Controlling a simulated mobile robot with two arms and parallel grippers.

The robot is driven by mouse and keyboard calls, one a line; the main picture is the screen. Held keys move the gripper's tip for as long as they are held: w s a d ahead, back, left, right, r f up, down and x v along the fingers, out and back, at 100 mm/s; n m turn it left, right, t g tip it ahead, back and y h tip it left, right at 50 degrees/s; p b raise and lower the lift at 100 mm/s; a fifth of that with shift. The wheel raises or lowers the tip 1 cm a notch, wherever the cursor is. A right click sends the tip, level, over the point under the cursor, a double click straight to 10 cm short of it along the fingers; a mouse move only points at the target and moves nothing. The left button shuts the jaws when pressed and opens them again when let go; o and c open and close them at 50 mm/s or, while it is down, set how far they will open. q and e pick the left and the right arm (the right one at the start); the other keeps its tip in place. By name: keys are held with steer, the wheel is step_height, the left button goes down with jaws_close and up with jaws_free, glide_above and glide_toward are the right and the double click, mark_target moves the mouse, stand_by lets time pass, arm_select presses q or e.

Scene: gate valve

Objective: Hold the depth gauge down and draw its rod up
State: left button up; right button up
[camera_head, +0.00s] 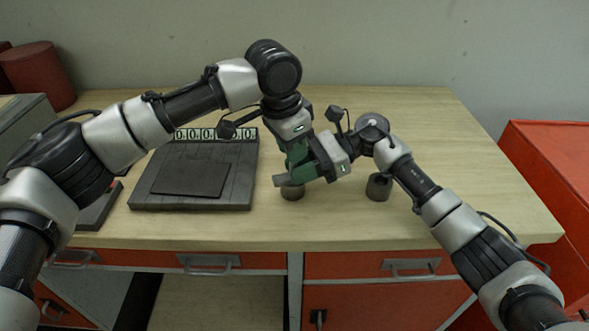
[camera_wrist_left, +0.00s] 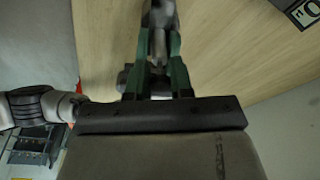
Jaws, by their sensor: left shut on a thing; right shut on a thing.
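The depth gauge (camera_head: 280,181) is mostly hidden by my grippers. A grey bar end of it sticks out left of the fingertips, just above a dark grey cylinder (camera_head: 292,193) on the bench. My left gripper (camera_head: 296,160) points down from above, its green fingers shut on part of the gauge. My right gripper (camera_head: 300,174) comes in from the right, just below and against it in the picture, also shut on the gauge. In the left wrist view, grey metal (camera_wrist_left: 158,48) shows between the left gripper's green fingers. I cannot make out the rod separately.
A dark flat block with a number strip (camera_head: 195,178) lies left of the grippers. A second dark cylinder (camera_head: 378,188) stands to the right. A red cabinet (camera_head: 560,190) is beyond the bench's right edge. The wooden bench top (camera_head: 460,190) is clear at right.

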arm_select(q)
steer(key=shift+r, duration=0.6)
steer(key=o, duration=1.6)
steer(key=shift+o, duration=0.2)
steer(key=shift+w+d+v, duration=0.1)
steer(key=shift+d+v, duration=0.05)
steer(key=shift+v, duration=0.8)
steer(key=shift+w+d+v, duration=0.1)
steer(key=shift+d+v, duration=0.1)
steer(key=shift+v, duration=0.8)
steer(key=shift+w+d+v, duration=0.1)
steer(key=shift+d+v, duration=0.05)
steer(key=shift+v, duration=0.8)
steer(key=shift+r, duration=0.1)
arm_select(e)
steer(key=o, duration=0.8)
